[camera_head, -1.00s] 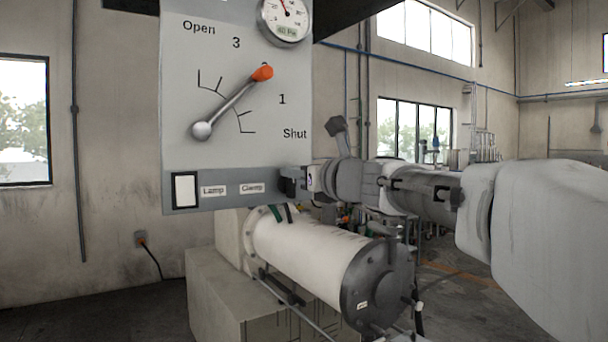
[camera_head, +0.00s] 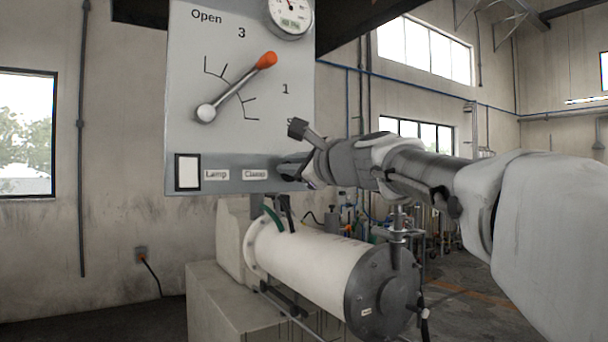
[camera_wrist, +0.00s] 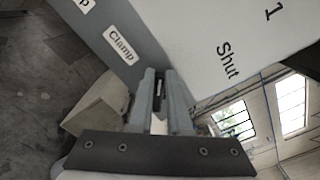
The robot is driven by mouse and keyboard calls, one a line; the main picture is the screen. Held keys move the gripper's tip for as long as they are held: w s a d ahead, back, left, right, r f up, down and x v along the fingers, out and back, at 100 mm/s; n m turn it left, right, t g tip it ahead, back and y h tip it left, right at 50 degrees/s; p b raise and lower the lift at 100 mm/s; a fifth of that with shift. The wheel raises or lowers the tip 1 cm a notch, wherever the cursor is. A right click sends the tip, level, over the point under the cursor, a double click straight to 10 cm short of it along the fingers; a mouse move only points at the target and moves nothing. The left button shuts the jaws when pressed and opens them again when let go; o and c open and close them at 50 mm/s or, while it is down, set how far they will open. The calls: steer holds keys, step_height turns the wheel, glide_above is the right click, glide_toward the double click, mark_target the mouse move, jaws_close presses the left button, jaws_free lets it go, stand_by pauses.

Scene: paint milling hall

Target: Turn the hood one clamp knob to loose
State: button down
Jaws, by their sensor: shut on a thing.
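The hood's grey panel (camera_head: 235,100) carries a strip along its bottom with a "Clamp" label (camera_head: 255,174); the label also shows in the wrist view (camera_wrist: 121,45). My gripper (camera_head: 288,170) is at the right end of this strip, just right of the label. In the wrist view my gripper (camera_wrist: 161,80) has its two fingers close together, with a small dark piece, the clamp knob (camera_wrist: 159,88), between them. The fingers hide most of the knob, and its angle cannot be read. The gripper is tilted relative to the panel.
A lever with an orange tip (camera_head: 265,61) stands on the panel between "3" and "1", below a round gauge (camera_head: 291,15). A white switch (camera_head: 188,172) sits by the "Lamp" label. A white cylinder with a dark end (camera_head: 310,258) lies below my arm.

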step_height(320, 180, down, 2)
steer(key=n+b, duration=0.3)
steer(key=n, duration=0.1)
steer(key=shift+w, duration=0.1)
steer(key=n+b, duration=0.2)
steer(key=n, duration=0.1)
steer(key=shift+n, duration=0.6)
steer(key=shift+r, duration=0.1)
steer(key=c, duration=0.9)
jaws_free()
steer(key=shift+o, duration=0.2)
steer(key=shift+r, duration=0.1)
steer(key=shift+s+b, duration=0.2)
steer(key=shift+b, duration=0.15)
